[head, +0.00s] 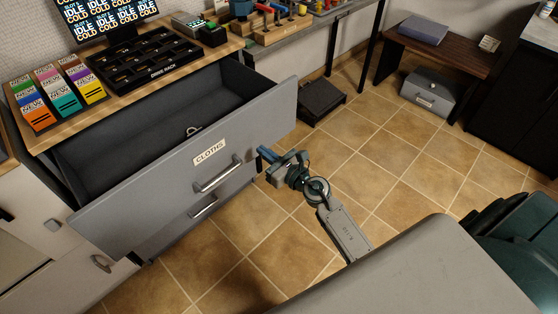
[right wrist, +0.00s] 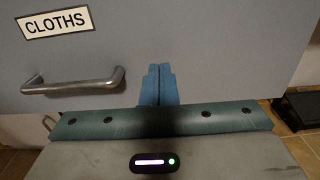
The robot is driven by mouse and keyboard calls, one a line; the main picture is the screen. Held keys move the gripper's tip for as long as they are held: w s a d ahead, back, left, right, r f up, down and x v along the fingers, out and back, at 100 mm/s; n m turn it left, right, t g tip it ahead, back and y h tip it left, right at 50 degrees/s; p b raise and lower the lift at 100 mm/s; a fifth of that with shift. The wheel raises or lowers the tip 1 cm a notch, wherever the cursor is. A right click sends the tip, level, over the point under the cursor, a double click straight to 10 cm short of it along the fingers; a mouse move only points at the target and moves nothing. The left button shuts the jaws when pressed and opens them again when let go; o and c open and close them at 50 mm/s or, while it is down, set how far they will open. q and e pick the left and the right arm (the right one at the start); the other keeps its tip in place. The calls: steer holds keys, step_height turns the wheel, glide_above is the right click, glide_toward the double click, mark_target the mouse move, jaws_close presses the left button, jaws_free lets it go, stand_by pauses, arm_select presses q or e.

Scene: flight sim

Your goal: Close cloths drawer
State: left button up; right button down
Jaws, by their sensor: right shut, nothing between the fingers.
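The cloths drawer (head: 160,187) is pulled well out of the wooden-topped cabinet in the head view. Its grey front carries a "CLOTHS" label (head: 209,152) and a metal bar handle (head: 218,174). A small metal item (head: 193,130) lies inside it. My right gripper (head: 264,153) is shut and empty, at the drawer front to the right of the handle. In the right wrist view its blue fingertips (right wrist: 158,84) point at the drawer front (right wrist: 210,45), with the handle (right wrist: 75,84) to their left. I cannot tell whether they touch it. My left gripper is not in view.
A second handle (head: 203,205) shows below the cloths drawer. The cabinet top holds colored boxes (head: 60,90), a black tray (head: 135,62) and a monitor (head: 105,15). A black box (head: 321,98) is on the floor. The tiled floor right of my gripper is clear.

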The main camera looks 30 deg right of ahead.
mark_target(249, 140)
steer(key=x, duration=0.2)
steer(key=shift+w+a, duration=0.1)
steer(key=shift+w, duration=0.3)
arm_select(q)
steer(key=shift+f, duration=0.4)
arm_select(e)
steer(key=shift+w+a, duration=0.2)
steer(key=shift+w, duration=0.4)
